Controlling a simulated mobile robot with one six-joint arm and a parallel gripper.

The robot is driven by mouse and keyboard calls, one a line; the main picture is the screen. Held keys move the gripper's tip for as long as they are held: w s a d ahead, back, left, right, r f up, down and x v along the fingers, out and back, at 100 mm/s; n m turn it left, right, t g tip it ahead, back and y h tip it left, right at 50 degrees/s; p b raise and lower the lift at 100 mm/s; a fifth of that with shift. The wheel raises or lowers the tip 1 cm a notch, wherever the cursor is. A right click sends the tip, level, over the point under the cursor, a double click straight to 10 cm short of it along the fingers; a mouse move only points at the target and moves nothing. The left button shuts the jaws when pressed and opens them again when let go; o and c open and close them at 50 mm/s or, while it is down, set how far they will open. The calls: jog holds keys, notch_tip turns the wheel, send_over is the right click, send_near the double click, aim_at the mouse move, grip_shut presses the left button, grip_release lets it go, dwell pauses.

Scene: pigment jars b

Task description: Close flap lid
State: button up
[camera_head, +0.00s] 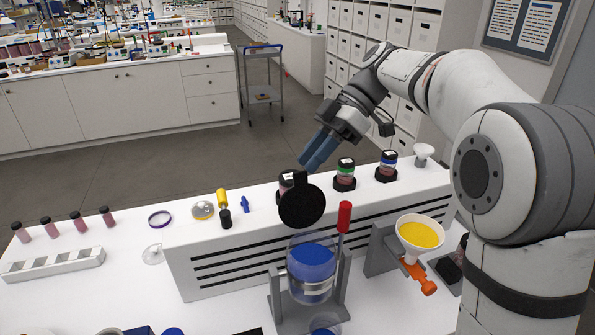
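A round black flap lid (302,206) stands raised, its flat face toward the camera. It is just above a clear jar (312,268) of blue pigment held in a grey stand, and it partly hides a dark-capped jar (286,181) behind it. I cannot tell where its hinge is. My gripper (309,165) has blue fingers pointing down and to the left, just above and behind the lid. The fingers look close together, but the gap between them is unclear. I see nothing held, and cannot tell whether the fingers touch anything.
A red-handled rod (344,217) stands right of the clear jar. A funnel (420,235) with yellow powder is farther right. Green-banded (345,174) and blue-banded (387,166) jars stand on the raised shelf (225,255). Several small vials and a grey rack (55,264) are at left.

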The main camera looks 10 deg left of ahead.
aim_at(302, 172)
jog(key=shift+x, duration=2.1)
jog(key=shift+c, duration=0.5)
grip_shut()
jog(key=shift+a, duration=0.15)
jog(key=shift+s+f+b, duration=0.15)
jog(key=shift+s+b, duration=0.05)
jog(key=shift+b, duration=0.2)
